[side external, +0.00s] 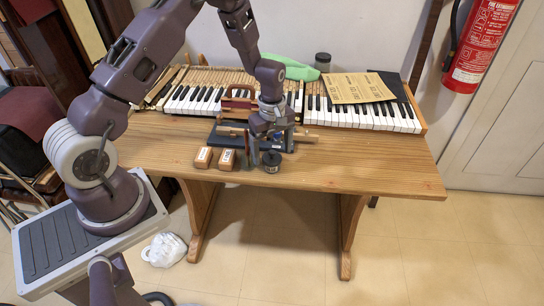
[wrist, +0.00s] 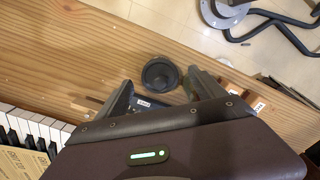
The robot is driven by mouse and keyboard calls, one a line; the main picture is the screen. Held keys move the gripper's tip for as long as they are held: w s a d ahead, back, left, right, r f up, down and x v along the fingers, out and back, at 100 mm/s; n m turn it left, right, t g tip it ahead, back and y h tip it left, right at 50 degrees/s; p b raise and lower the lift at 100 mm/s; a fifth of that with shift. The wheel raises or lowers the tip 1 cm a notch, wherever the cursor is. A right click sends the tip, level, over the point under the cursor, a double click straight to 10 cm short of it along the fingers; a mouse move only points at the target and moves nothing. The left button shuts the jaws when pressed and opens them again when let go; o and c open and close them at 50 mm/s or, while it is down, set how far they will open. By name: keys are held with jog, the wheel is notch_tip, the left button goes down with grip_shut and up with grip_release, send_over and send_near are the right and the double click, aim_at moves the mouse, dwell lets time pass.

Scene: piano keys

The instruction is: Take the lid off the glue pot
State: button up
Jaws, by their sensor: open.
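The glue pot (side external: 271,165), a small dark jar with a black round lid (wrist: 160,74), stands near the table's front edge. In the wrist view I look down on the lid, which hides most of the pot. My gripper (side external: 265,150) points down over the pot, its fingers spread and empty. In the wrist view its fingers (wrist: 163,88) lie to the left and right of the lid, with a gap visible at the left. I cannot tell whether the right finger touches it, or how high the fingers are.
Two labelled wooden blocks (side external: 203,157) (side external: 226,160) stand left of the pot. Piano keys (side external: 350,115) run along the back, with a yellowish paper (side external: 356,88) on them. Behind stand a green object (side external: 290,66) and another dark-lidded jar (side external: 322,62). The table's right side is clear.

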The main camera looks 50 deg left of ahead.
jog(key=shift+f, duration=0.2)
jog(key=c, duration=1.4)
jog(key=shift+r, duration=0.35)
notch_tip(320, 180, up, 8)
jog(key=r, duration=0.1)
send_over(293, 169)
jog(key=s+a, duration=0.4)
jog(key=shift+d+f, duration=0.15)
jog(key=shift+f, duration=0.1)
jog(key=w+d+f+n, duration=0.1)
jog(key=f, duration=0.3)
jog(key=w+d+f+n, duration=0.1)
jog(key=f, duration=0.3)
jog(key=w+d+f+n, duration=0.2)
jog(key=f, duration=0.2)
jog(key=shift+f, duration=0.25)
